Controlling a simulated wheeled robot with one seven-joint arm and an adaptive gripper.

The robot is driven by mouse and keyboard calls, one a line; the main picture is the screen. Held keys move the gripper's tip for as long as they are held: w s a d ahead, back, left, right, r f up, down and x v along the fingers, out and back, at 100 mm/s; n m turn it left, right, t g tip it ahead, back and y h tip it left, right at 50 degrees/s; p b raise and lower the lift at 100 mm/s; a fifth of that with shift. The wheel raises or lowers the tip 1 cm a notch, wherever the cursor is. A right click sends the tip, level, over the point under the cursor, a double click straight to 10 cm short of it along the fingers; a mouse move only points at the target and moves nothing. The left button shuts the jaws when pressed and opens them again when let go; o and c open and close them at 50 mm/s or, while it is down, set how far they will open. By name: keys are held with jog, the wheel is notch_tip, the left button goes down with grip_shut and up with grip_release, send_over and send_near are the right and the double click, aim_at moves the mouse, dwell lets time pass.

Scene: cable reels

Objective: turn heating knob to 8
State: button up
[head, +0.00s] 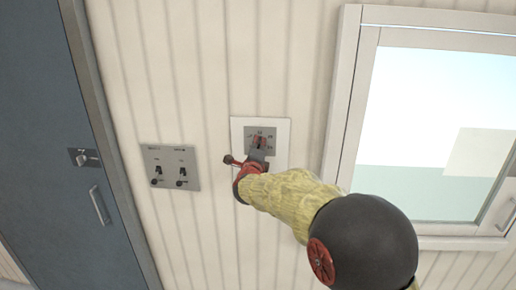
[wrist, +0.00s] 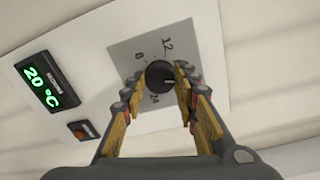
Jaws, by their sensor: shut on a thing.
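The heating knob (wrist: 158,72) is round and black with a pale pointer line toward the right in the wrist view. It sits on a grey dial plate (wrist: 205,58), where 8 shows at its upper left, 12 above and 24 below. My gripper (wrist: 158,84) has its yellow-padded fingers on either side of the knob and is shut on it. In the head view my gripper (head: 259,142) reaches the grey plate (head: 249,131) and hides the knob. A green display (wrist: 45,82) reads 20 °C.
A switch panel (head: 169,180) with two toggles is on the wall left of my gripper. A blue-grey door (head: 40,120) with a handle (head: 99,205) is at the far left. A window (head: 344,100) is to the right.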

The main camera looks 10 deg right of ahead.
jog(key=n+p, duration=0.3)
jog(key=n, duration=0.5)
jog(key=n+p, duration=0.4)
jog(key=n, duration=0.5)
jog(key=n+h+p, duration=0.1)
jog(key=n+p, duration=0.2)
jog(key=n, duration=0.6)
jog(key=shift+d+f, duration=0.2)
jog(key=shift+f, duration=0.2)
jog(key=shift+s+n, duration=0.1)
jog(key=shift+n, duration=0.3)
jog(key=o, duration=1.2)
jog(key=shift+c, duration=0.2)
jog(key=v, duration=1.2)
